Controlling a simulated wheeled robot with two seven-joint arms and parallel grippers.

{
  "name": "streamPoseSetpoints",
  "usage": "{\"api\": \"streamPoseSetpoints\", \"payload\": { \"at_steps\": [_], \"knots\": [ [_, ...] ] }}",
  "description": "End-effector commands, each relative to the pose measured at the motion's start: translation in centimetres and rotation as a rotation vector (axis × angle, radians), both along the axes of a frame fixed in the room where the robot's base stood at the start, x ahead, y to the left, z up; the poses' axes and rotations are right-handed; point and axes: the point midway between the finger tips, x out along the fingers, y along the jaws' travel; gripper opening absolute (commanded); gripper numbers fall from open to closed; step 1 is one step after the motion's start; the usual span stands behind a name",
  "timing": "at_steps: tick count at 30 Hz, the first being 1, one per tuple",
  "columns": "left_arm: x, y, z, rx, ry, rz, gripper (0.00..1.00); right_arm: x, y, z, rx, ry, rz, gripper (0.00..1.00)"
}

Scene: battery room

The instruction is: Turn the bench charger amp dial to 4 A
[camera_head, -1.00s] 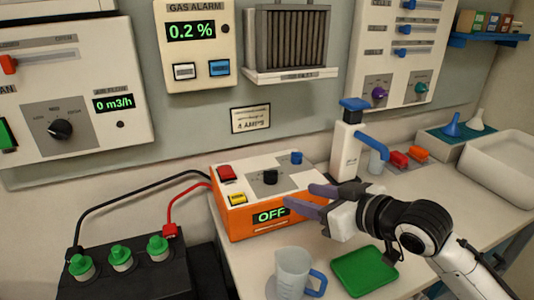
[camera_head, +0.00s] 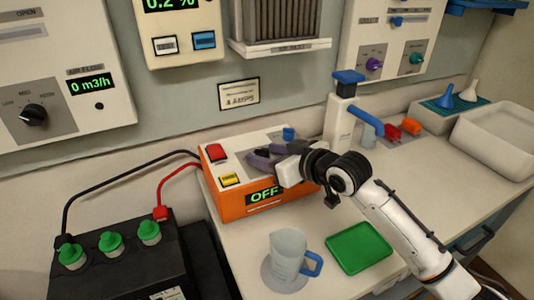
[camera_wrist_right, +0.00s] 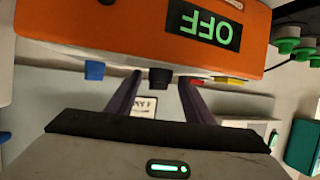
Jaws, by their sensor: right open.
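The bench charger (camera_head: 232,203) is an orange box with a pale top, and its display reads OFF. My right gripper (camera_head: 262,157) is over the charger's top, its purple-grey fingers spread. The black amp dial (camera_wrist_right: 160,78) shows between the two fingers in the wrist view, with a gap on each side. In the head view the fingers largely hide the dial, so its pointer setting cannot be read. The charger's red button (camera_head: 216,152), yellow button (camera_head: 230,179) and blue knob (camera_head: 288,133) stay visible. My left gripper is not in view.
A black battery (camera_head: 125,268) with green caps stands at left, wired to the charger by black and red leads. A measuring jug (camera_head: 288,252) and a green tray (camera_head: 358,248) stand in front. A white post with a blue top (camera_head: 347,78) stands behind my arm.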

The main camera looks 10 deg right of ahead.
Motion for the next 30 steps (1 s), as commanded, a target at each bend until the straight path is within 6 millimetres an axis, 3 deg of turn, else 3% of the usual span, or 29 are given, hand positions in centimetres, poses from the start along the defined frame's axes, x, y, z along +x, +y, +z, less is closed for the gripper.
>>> {"api": "streamPoseSetpoints", "payload": {
  "at_steps": [7,14,23,30],
  "knots": [
    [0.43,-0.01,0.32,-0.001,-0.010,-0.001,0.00,0.04,0.01,-0.03,0.000,0.000,0.000,0.45],
    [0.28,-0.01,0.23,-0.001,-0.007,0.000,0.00,0.03,-0.01,-0.03,0.000,0.000,0.000,0.07],
    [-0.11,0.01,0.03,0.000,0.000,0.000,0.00,-0.06,0.15,-0.07,0.003,0.001,-0.037,0.07],
    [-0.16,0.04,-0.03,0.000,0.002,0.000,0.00,-0.19,0.56,-0.08,0.006,0.003,-0.172,0.07]
  ]
}}
